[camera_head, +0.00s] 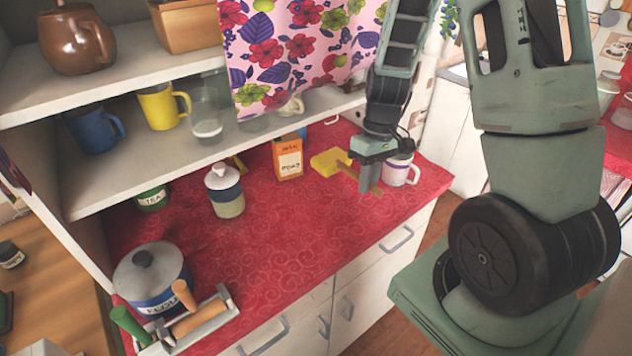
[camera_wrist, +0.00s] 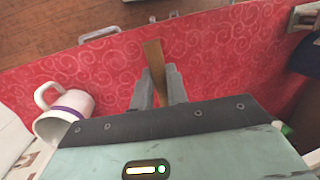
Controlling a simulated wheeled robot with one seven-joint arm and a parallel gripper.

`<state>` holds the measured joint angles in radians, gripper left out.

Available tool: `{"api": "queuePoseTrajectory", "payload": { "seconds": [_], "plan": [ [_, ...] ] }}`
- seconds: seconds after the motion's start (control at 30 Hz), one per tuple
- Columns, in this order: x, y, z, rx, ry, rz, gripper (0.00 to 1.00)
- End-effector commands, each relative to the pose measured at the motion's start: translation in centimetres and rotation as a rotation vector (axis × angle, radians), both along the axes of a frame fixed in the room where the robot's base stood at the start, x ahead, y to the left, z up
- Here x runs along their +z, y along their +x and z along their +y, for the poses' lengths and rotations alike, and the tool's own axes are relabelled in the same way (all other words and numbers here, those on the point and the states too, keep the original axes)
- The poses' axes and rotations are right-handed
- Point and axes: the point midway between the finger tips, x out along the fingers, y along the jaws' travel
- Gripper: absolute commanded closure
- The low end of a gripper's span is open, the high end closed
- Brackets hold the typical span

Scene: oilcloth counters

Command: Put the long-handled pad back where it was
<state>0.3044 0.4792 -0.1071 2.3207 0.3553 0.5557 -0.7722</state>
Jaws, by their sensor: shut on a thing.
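The long-handled pad has a yellow head (camera_head: 329,161) and a flat brown wooden handle. In the head view it is over the back right of the red counter (camera_head: 290,235). My gripper (camera_head: 368,187) is shut on the handle, beside the white mug. In the wrist view the handle (camera_wrist: 153,55) runs between the two fingers (camera_wrist: 158,88) and sticks out past their tips, while the yellow head is hidden. I cannot tell whether the pad touches the counter or is held just above it.
A white mug with a purple band (camera_head: 400,170) stands close right of my gripper. An orange carton (camera_head: 288,160) and a lidded jar (camera_head: 224,190) stand left. A grey caddy (camera_head: 205,320) with handled tools and a lidded pot (camera_head: 152,280) are front left. The counter's middle is clear.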

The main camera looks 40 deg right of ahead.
Motion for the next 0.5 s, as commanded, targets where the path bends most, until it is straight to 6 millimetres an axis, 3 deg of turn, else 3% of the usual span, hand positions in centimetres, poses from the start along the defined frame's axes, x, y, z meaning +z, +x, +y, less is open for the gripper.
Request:
{"api": "queuePoseTrajectory", "payload": {
  "seconds": [0.5],
  "plan": [
    [-5.8, 0.0, 0.0, -0.001, 0.001, 0.002, 1.00]
  ]
}}
